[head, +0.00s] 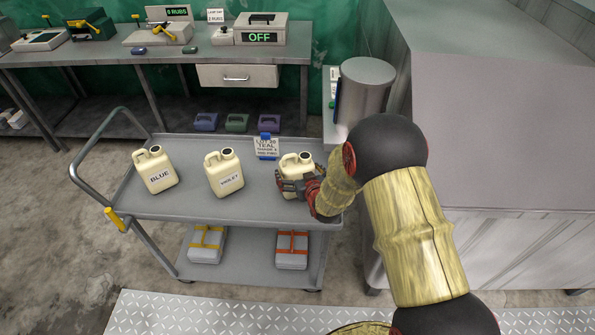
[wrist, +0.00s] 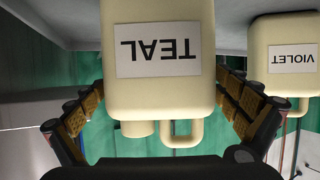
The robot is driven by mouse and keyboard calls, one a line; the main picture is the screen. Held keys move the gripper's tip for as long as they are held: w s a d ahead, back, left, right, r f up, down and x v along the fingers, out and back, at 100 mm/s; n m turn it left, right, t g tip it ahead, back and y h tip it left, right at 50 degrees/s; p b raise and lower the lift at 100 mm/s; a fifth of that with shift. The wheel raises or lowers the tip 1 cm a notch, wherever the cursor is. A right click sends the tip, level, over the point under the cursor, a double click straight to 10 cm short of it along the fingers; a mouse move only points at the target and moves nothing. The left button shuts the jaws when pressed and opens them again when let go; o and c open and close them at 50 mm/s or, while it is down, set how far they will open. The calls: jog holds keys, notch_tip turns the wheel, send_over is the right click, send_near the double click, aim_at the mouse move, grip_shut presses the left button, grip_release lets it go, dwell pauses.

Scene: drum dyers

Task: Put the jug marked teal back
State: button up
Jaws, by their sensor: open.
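The teal jug (head: 297,162) is cream with a dark cap and stands upright at the right end of the trolley's top shelf (head: 215,205). Its TEAL label (wrist: 158,50) faces my wrist camera, where the picture is upside down. My gripper (head: 298,184) is at the jug's front, with its fingers (wrist: 85,112) on either side of the jug. The fingers are open, and I cannot tell whether they touch it. The violet jug (head: 224,173) and the blue jug (head: 155,170) stand to the left on the same shelf.
A card (head: 266,147) reading TEAL stands behind the teal jug. A grey cylinder (head: 364,90) and a large grey cabinet (head: 500,120) are close on the right. Strapped packs (head: 292,250) lie on the lower shelf. A bench (head: 215,55) stands behind.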

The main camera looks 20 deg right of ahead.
jog(key=shift+r, duration=0.1)
jog(key=shift+s+r, duration=0.15)
jog(key=a+p+v, duration=0.1)
jog(key=p+v, duration=0.2)
jog(key=v, duration=0.8)
jog(key=s+d+r+g, duration=0.1)
jog(key=s+r, duration=0.1)
jog(key=r, duration=0.3)
jog(key=s+r+g+h, duration=0.1)
jog(key=s+r, duration=0.1)
jog(key=r, duration=0.3)
jog(key=s+d+r+g, duration=0.1)
jog(key=s+r, duration=0.2)
jog(key=r, duration=0.3)
jog(key=s+a+r+g, duration=0.1)
jog(key=s+r, duration=0.3)
jog(key=s, duration=0.7)
jog(key=s+a+r+g, duration=0.1)
jog(key=s+r+g, duration=0.2)
jog(key=s, duration=0.9)
jog(key=shift+r+m+g, duration=0.4)
jog(key=shift+r, duration=0.5)
jog(key=shift+c, duration=1.2)
